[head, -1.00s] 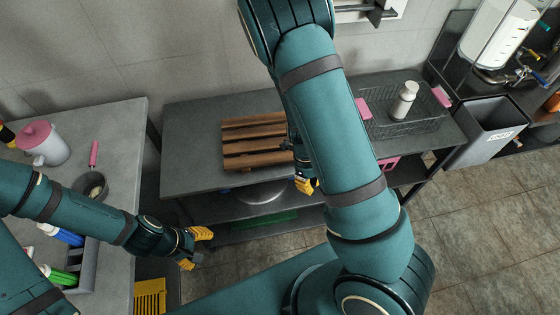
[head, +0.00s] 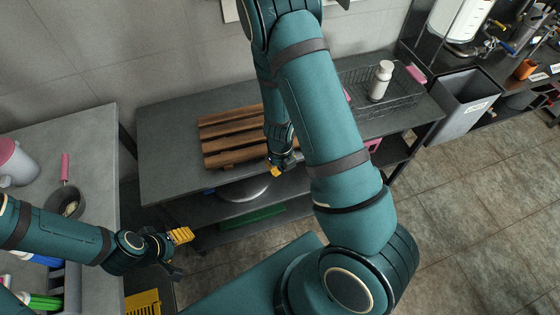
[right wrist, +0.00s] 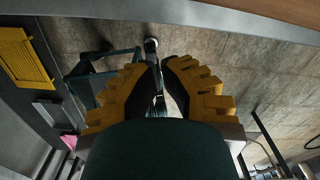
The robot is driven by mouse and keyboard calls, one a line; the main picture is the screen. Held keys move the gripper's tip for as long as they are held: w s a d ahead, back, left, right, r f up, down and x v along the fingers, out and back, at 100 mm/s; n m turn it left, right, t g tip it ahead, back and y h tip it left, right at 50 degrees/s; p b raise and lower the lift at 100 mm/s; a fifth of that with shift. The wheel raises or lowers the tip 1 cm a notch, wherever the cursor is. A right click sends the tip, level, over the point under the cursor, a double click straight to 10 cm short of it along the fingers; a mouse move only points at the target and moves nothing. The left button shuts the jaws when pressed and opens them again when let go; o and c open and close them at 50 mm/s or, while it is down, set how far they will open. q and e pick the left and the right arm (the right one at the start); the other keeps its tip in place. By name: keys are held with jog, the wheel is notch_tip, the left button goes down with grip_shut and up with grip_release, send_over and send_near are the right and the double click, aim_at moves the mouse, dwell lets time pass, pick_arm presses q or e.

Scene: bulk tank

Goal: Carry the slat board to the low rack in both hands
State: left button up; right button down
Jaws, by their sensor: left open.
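The slat board (head: 228,140) is a brown wooden pallet of parallel slats, lying flat on the dark grey table in the head view. My right arm hides its right end. My right gripper (head: 279,170) is at the board's front right edge; contact cannot be told. In the right wrist view, its yellow-padded fingers (right wrist: 158,68) are part-way apart with nothing between them. A brown wooden edge (right wrist: 285,10) crosses the top corner there. My left gripper (head: 178,253) is open and empty, in front of and left of the board, near the grey counter. I cannot tell which thing is the low rack.
The dark table (head: 165,150) has lower shelves with a silver bowl (head: 243,190) and a green item (head: 252,216). A wire basket (head: 400,100) with a white bottle (head: 381,80) stands right. A grey counter (head: 95,135) is left, a grey bin (head: 465,105) far right.

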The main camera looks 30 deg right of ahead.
jog(key=shift+w+f, duration=0.2)
jog(key=shift+w, duration=0.45)
jog(key=shift+w+f, duration=0.2)
jog(key=shift+w, duration=0.5)
jog(key=shift+w+f, duration=0.2)
jog(key=shift+w, duration=0.45)
